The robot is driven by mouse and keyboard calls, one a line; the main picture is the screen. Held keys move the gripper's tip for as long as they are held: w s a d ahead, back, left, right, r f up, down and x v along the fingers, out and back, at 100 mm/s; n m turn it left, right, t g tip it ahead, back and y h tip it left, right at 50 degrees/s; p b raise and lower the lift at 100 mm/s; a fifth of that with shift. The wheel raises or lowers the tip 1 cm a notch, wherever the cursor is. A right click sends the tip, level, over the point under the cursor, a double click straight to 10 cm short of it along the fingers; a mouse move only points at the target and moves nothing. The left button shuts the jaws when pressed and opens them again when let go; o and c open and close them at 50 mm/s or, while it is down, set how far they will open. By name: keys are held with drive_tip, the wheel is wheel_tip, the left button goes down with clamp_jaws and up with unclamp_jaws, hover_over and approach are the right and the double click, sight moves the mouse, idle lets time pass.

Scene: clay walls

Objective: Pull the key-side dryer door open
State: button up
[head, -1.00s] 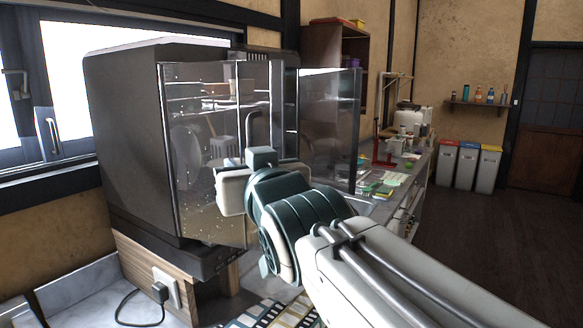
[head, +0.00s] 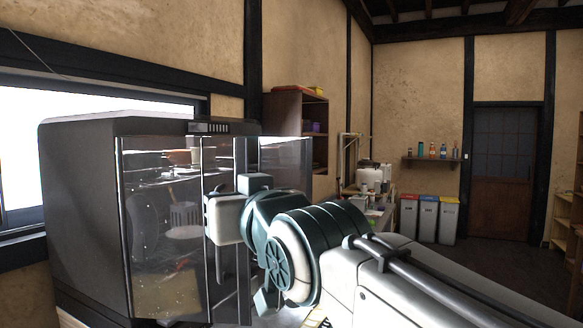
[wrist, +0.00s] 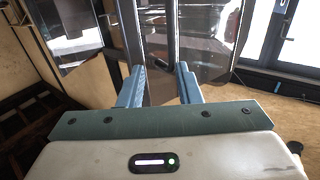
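The dryer (head: 85,220) is a dark boxy cabinet with a glass front at the left of the head view. Its left glass door (head: 160,235) faces me and looks nearly flush. A second glass panel (head: 287,152), on the right, stands out from the front. No key is visible, so I cannot tell which is the key-side door. My gripper is at the inner edge of the left door; its fingers are hidden in the head view. In the wrist view its two blue fingers (wrist: 157,82) are apart, with dark upright bars and glass beyond them. I see no firm hold.
Wooden shelves (head: 297,125) stand behind the dryer, with a cluttered counter farther back. Several bins (head: 427,218) stand by the far wall near a wooden door (head: 503,165).

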drive_tip(key=d+r, duration=0.4)
drive_tip(key=d, duration=0.4)
drive_tip(key=shift+w+r, duration=0.25)
drive_tip(key=shift+r, duration=0.05)
